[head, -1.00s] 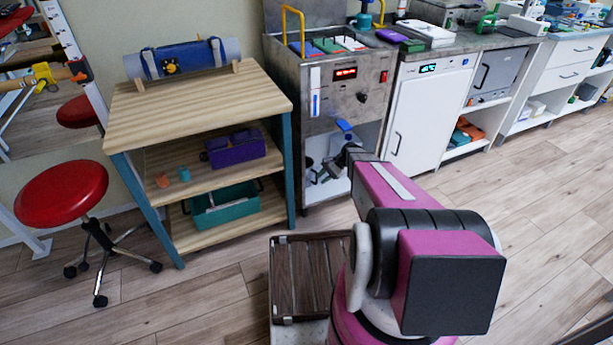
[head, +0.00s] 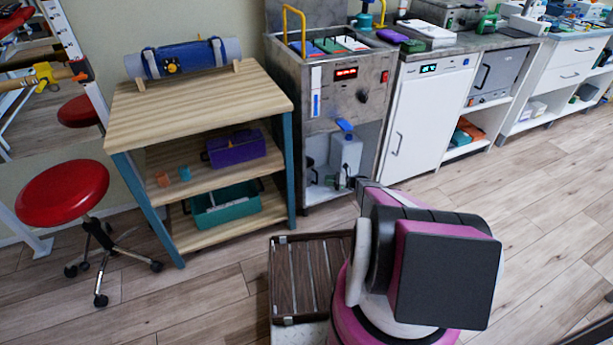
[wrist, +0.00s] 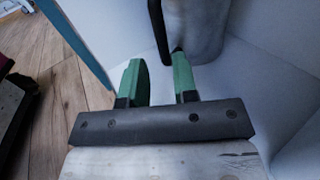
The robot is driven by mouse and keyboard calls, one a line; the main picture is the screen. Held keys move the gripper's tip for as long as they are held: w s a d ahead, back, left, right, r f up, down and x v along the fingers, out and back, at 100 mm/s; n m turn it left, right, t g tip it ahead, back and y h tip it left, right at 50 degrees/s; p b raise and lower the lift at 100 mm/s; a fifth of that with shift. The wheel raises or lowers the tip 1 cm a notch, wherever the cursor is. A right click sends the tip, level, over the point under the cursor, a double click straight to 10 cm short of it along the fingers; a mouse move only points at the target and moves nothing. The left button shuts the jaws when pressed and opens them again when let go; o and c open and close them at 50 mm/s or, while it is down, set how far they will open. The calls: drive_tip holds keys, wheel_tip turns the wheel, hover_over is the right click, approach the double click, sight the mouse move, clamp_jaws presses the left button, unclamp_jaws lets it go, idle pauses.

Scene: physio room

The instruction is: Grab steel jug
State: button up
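The steel jug (wrist: 198,28) stands at the top of the wrist view on a pale surface, its upper part cut off by the frame. Its dark handle (wrist: 158,28) is on its left side. My gripper (wrist: 157,60) is open, with two green fingers apart and nothing held between them. The handle's lower end shows just ahead of the gap between the fingertips. I cannot tell whether the right fingertip touches the jug.
A slatted brown rack (head: 310,275) is near my base.

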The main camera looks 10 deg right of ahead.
sight(316, 182)
drive_tip(key=x, duration=0.6)
drive_tip(key=shift+w+a+r, duration=0.2)
drive_tip(key=shift+w, duration=0.05)
clamp_jaws()
